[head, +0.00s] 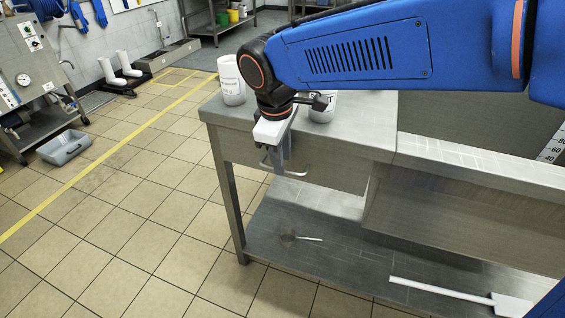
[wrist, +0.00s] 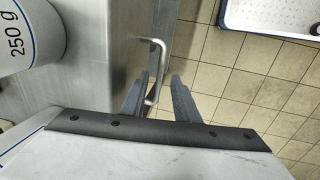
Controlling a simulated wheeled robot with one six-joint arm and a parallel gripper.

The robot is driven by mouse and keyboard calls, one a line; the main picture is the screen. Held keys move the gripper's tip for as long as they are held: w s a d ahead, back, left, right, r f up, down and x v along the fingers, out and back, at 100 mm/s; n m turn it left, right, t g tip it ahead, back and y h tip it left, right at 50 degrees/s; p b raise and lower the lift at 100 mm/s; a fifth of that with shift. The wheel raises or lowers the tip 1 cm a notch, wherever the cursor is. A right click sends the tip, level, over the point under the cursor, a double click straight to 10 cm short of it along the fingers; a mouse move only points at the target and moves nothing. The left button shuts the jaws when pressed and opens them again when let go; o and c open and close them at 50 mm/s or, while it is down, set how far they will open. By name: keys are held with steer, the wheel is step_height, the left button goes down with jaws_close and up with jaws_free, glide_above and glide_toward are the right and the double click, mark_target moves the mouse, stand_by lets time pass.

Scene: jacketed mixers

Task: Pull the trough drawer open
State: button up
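The trough drawer (head: 325,168) sits under the steel table top, its front looking about flush with the table. Its bar handle (head: 290,172) sticks out from the front; it also shows in the wrist view (wrist: 161,55). My gripper (head: 281,160) points down at the handle. In the wrist view the two fingers (wrist: 159,82) stand apart with part of the handle between them. Gaps show beside the bar, so the fingers look open around it. Contact cannot be made out. In the head view my gripper partly hides the handle.
White tubs stand on the table top (head: 375,120), one at its left corner (head: 231,82) and one behind my wrist (head: 322,108). The lower shelf (head: 335,255) holds a white paddle (head: 450,293). Tiled floor at left is clear up to a grey bin (head: 64,148).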

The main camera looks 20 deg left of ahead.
steer(key=shift+w+f, duration=0.2)
steer(key=shift+f, duration=0.95)
steer(key=shift+c, duration=0.7)
jaws_close()
steer(key=s+a, duration=0.2)
steer(key=s, duration=2.4)
steer(key=shift+o, duration=0.7)
jaws_free()
